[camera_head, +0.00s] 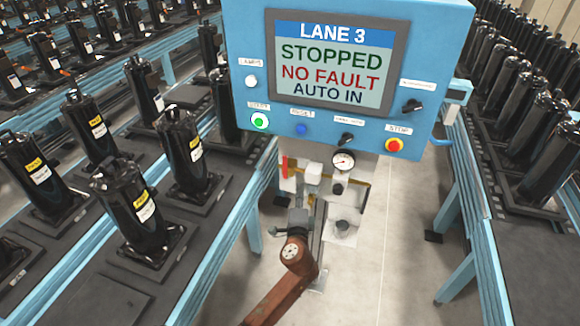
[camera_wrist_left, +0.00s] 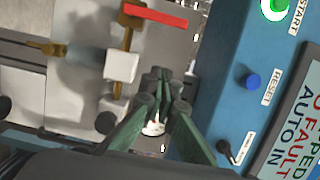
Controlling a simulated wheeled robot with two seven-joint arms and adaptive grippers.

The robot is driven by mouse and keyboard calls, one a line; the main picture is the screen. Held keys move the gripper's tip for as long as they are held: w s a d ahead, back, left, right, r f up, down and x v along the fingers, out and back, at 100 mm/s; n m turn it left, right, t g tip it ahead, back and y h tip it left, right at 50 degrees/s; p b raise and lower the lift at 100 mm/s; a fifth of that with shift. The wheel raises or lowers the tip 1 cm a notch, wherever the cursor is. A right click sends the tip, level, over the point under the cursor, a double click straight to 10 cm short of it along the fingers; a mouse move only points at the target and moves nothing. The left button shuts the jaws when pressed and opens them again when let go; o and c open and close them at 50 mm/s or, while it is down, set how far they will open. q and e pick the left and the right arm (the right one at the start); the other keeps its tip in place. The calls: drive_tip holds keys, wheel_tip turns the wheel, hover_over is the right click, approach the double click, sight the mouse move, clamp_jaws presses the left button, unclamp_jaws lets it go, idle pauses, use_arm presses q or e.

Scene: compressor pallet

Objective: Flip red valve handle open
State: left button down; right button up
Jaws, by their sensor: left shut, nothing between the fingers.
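The red valve handle (camera_head: 285,167) stands upright at the left end of the brass pipework below the control panel. In the left wrist view the handle (camera_wrist_left: 155,13) lies across the top of the picture beside a brass valve body (camera_wrist_left: 128,38). My left gripper (camera_head: 299,203) is below the handle in the head view, in front of the white fittings. In the wrist view its green fingers (camera_wrist_left: 158,78) are together and empty, clearly apart from the handle. The fingers partly hide the pressure gauge (camera_wrist_left: 153,128) there. My right gripper is in neither view.
The blue control panel (camera_head: 348,70) overhangs the valve area; its screen reads stopped, no fault. The pressure gauge (camera_head: 343,161) and white blocks (camera_head: 341,222) sit close to the right. Conveyors with black compressors (camera_head: 130,205) flank both sides.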

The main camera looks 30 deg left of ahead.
sight(286, 165)
use_arm(q)
drive_tip(key=shift+w, duration=0.15)
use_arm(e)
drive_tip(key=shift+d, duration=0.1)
use_arm(q)
drive_tip(key=w+a+p, duration=0.1)
drive_tip(key=w+a, duration=0.3)
drive_tip(key=w+a+p, duration=0.1)
drive_tip(key=w+a, duration=0.2)
drive_tip(key=a, duration=0.1)
drive_tip(key=shift+w+a+f, duration=0.1)
drive_tip(key=shift+w+a, duration=0.15)
drive_tip(key=shift+w, duration=0.15)
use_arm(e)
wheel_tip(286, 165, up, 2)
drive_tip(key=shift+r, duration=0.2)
